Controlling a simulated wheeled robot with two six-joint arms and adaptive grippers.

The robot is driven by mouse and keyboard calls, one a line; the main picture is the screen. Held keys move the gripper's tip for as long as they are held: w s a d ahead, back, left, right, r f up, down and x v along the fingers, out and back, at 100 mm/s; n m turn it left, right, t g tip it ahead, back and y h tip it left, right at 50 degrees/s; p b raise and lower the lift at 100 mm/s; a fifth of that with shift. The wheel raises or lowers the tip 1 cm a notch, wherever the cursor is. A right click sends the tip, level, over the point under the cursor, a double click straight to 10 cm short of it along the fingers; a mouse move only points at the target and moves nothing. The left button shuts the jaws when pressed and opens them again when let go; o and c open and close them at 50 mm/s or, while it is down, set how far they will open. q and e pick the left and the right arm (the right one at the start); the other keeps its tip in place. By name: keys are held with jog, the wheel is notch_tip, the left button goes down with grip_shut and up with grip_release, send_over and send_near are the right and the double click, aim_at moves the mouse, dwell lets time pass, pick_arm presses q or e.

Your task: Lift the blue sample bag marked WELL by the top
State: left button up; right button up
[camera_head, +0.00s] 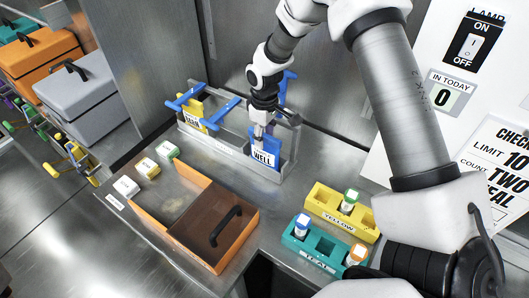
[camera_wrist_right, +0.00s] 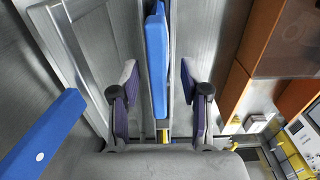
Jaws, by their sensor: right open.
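The blue sample bag marked WELL (camera_head: 264,154) stands upright in the right part of a grey metal rack (camera_head: 228,143). My right gripper (camera_head: 264,132) is above it, pointing down, over its top edge. In the right wrist view the open fingers (camera_wrist_right: 158,90) stand one on each side of a thin blue upright piece (camera_wrist_right: 156,60), which appears to be the bag, with a gap at least on the left. The gripper partly hides the bag's top in the head view. My left gripper is not in view.
A yellow bag (camera_head: 192,112) stands at the rack's left end, beside blue bars (camera_head: 214,112). An orange-and-brown box (camera_head: 190,243) and small labelled blocks lie in front. Yellow (camera_head: 316,200) and teal (camera_head: 296,240) vial racks stand right. A metal wall is close behind.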

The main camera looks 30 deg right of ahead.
jog(key=shift+w+f, duration=0.1)
jog(key=shift+f, duration=0.2)
grip_shut()
